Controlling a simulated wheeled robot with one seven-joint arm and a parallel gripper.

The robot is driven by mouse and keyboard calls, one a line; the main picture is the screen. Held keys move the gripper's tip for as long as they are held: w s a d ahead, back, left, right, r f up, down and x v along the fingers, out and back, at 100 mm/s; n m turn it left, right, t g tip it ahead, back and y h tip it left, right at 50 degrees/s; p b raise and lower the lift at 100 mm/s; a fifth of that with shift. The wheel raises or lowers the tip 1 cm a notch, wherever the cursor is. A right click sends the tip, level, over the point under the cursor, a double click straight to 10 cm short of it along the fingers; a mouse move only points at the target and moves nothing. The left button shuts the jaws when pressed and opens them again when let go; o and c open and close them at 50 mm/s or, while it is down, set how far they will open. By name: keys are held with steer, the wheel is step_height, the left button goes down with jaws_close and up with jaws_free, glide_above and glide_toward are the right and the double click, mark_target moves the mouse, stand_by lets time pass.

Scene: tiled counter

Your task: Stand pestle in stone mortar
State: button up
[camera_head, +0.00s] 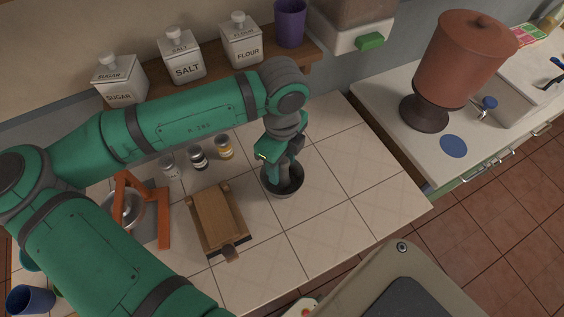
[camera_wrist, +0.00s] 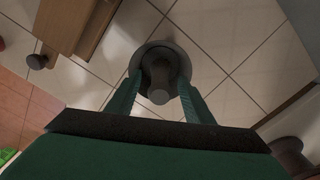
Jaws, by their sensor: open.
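The dark grey stone mortar (camera_head: 284,193) stands on the tiled counter, and its round rim also shows in the wrist view (camera_wrist: 178,52). A grey pestle (camera_wrist: 159,94) stands in the mortar, its blunt end pointing up toward the wrist camera. Whether it leans slightly I cannot tell. My gripper (camera_wrist: 160,82) is open, with one green finger on each side of the pestle and a gap visible to both. In the head view my gripper (camera_head: 280,165) is low over the mortar and hides part of it and most of the pestle.
A wooden box (camera_head: 217,220) with a knob lies left of the mortar. Several small jars (camera_head: 198,157) stand behind it. An orange stand (camera_head: 160,216) is farther left. Canisters (camera_head: 182,60) line the back shelf. Counter to the right of the mortar (camera_head: 345,180) is clear.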

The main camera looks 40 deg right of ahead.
step_height(320, 180, up, 11)
steer(key=shift+f, duration=0.1)
stand_by(0.4)
stand_by(0.8)
